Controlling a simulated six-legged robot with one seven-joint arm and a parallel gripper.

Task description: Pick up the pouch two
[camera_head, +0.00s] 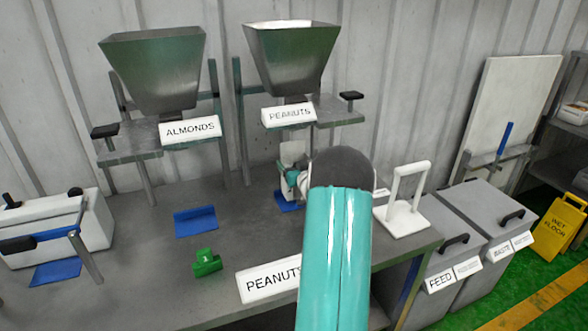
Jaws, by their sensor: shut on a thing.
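My teal arm rises from the bottom of the view and its dark joint hides much of my gripper (289,181). The gripper is low over the bench, below the PEANUTS hopper, and is shut on a small pale pouch (293,152). I take this to be pouch two, but no number can be read on it. A blue pad (287,207) lies just under the gripper. Whether the pouch touches the pad is hidden. A green block marked 1 (207,262) sits on the bench to the left, apart from the gripper.
Hoppers labelled ALMONDS (158,70) and PEANUTS (292,58) stand behind on posts with shelves. A second blue pad (195,221) lies left. A white sealer (60,230) is far left, a white stand (403,208) right. Grey bins (440,262) stand beside the bench (150,270).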

